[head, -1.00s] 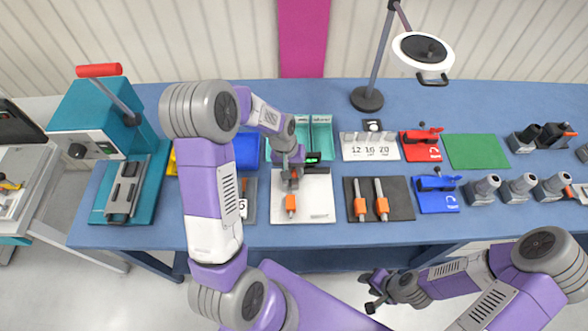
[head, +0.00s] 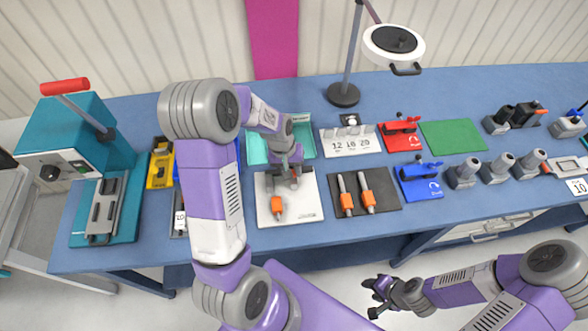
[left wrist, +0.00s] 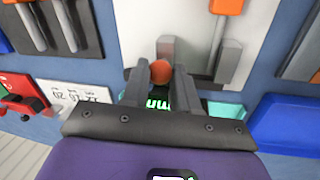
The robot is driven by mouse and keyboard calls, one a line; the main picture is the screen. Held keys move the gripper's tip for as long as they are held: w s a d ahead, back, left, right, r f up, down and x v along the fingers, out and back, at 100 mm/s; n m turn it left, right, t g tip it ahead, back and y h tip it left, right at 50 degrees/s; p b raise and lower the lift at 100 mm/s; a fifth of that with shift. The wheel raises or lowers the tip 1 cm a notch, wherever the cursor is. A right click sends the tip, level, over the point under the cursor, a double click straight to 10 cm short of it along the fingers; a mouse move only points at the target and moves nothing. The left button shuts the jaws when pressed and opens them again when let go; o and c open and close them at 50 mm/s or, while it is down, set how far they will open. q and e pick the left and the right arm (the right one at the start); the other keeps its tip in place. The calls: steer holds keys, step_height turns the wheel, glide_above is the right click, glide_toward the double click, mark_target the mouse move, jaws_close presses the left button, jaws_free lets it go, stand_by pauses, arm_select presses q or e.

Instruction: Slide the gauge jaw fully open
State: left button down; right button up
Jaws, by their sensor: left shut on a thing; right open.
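The gauge lies on a white board (head: 305,205) on the blue bench. Its green-lit display (left wrist: 158,103), with "mm" readable in part, shows in the left wrist view; my fingers cover much of the gauge. My left gripper (head: 287,183) is over the upper part of the board. In the left wrist view its fingers (left wrist: 160,80) are shut on a round orange knob (left wrist: 160,71). An orange block (head: 278,207) on a grey bar sits on the board below the gripper. My right gripper (head: 376,296) is open and empty, in front of the bench.
Right of the board is a dark tray (head: 382,187) with two orange-banded rods. A number block (head: 350,142), red fixture (head: 402,137) and blue fixture (head: 420,182) are further right. A teal press (head: 95,150) stands at left. The lamp (head: 343,95) stands behind.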

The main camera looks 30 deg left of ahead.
arm_select(q)
steer(key=c, duration=0.9)
jaws_free()
steer(key=shift+w+d, duration=0.15)
steer(key=shift+d, duration=0.1)
steer(key=shift+o, duration=0.2)
steer(key=shift+a+r, duration=0.1)
steer(key=r, duration=0.5)
steer(key=a+r, duration=0.1)
steer(key=r, duration=0.1)
steer(key=shift+s+a+r, duration=0.1)
steer(key=shift+s+r, duration=0.05)
steer(key=shift+s, duration=0.2)
steer(key=shift+r+p, duration=0.1)
steer(key=shift+p, duration=0.25)
